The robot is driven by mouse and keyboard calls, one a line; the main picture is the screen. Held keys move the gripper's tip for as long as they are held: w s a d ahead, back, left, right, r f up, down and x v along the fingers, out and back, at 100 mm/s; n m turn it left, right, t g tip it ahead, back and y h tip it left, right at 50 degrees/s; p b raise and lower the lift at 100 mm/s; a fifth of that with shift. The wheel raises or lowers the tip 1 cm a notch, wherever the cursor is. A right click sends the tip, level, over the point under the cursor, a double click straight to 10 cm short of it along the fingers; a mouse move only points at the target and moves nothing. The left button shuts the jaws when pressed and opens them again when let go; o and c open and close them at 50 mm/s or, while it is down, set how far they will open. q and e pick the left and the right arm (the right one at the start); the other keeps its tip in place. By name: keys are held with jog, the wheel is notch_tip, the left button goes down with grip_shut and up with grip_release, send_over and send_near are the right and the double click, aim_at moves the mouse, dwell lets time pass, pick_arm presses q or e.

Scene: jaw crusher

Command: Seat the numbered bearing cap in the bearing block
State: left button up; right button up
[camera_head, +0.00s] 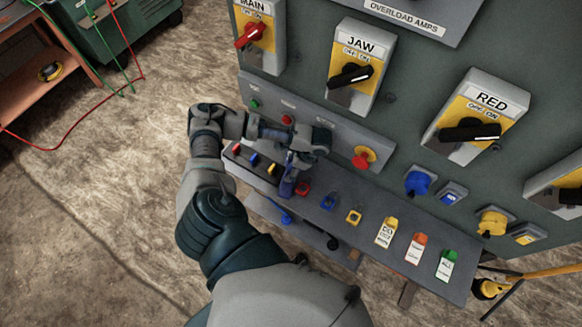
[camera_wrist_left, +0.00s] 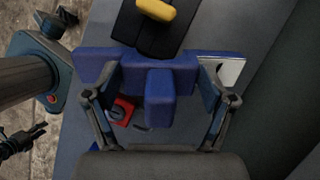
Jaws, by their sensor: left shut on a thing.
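My left gripper (camera_head: 290,172) is over the shelf below the control panel, with its fingers pointing down. In the left wrist view it (camera_wrist_left: 158,95) is shut on a blue T-shaped block (camera_wrist_left: 168,98), one finger at each side of its stem. In the head view the blue block (camera_head: 287,188) shows below the fingers, mostly covered by the hand. I cannot make out a numbered bearing cap or a bearing block in either view.
The panel above has rotary switches such as the JAW switch (camera_head: 351,75). Open floor (camera_head: 90,220) lies to the left.

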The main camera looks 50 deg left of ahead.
pick_arm(q)
jog(key=shift+d, duration=0.15)
jog(key=o, duration=1.6)
jog(key=shift+r, duration=0.1)
